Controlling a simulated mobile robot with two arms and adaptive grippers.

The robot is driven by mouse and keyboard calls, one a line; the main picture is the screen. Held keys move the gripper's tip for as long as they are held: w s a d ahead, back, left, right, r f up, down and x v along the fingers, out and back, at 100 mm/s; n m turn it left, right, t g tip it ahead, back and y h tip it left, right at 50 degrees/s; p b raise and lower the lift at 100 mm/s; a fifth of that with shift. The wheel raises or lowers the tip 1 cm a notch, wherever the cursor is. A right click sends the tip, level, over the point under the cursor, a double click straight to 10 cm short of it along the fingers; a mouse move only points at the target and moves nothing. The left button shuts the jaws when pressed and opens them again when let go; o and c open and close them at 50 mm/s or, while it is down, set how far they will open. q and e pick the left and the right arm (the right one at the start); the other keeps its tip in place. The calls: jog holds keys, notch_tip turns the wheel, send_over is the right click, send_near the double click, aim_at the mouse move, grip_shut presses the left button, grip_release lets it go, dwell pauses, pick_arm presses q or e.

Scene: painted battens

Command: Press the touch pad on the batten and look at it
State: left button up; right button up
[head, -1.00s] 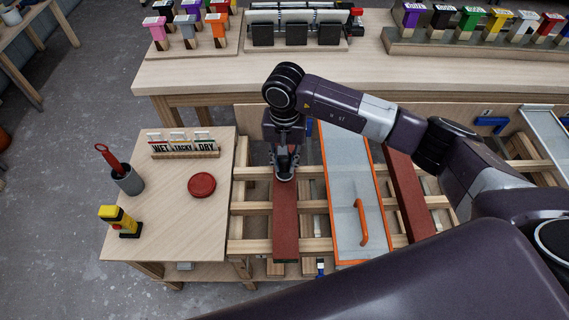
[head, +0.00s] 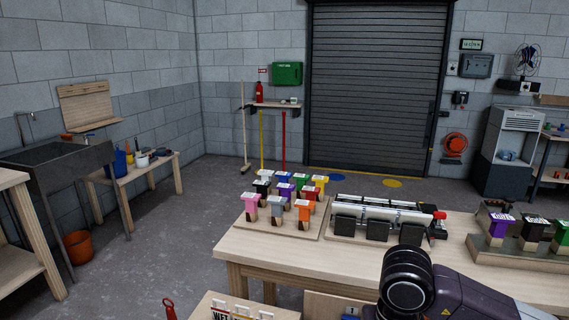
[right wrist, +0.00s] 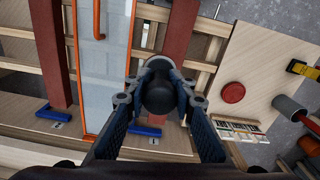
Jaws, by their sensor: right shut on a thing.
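In the right wrist view, my right gripper (right wrist: 160,98) is shut on a dark rounded touch pad (right wrist: 158,90). A red-brown batten (right wrist: 179,38) runs behind the pad and is partly hidden by it; I cannot tell whether the pad touches it. A second red-brown batten (right wrist: 49,45) lies farther left, beyond a pale panel with orange edges (right wrist: 103,60). The head view shows neither batten, only part of my right arm at the lower right. My left gripper is in neither view.
The head view shows a workbench (head: 330,262) with coloured-handled brushes, a roller door (head: 378,90) and open floor at left.

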jog(key=s+d+r+n, duration=0.2)
jog(key=s+r, duration=0.2)
jog(key=s, duration=0.1)
jog(key=w+a+r+m+t+y, duration=0.1)
jog(key=w+a+r+m+t, duration=0.35)
jog(key=r, duration=0.45)
jog(key=w+a+r+m+t+y, duration=0.1)
jog(key=w+a+r+t, duration=0.2)
jog(key=w+a+r, duration=0.5)
jog(key=s+a+r+m+t+y+p, duration=0.1)
jog(key=a+r+m+t+y, duration=0.1)
jog(key=r, duration=1)
jog(key=s+a+r+m+t+y, duration=0.2)
jog(key=a+r+m+t, duration=0.1)
jog(key=r, duration=0.9)
jog(key=shift+a+r+m+t+p, duration=0.3)
jog(key=shift+m+t, duration=0.45)
jog(key=shift+t, duration=0.5)
jog(key=shift+w, duration=0.1)
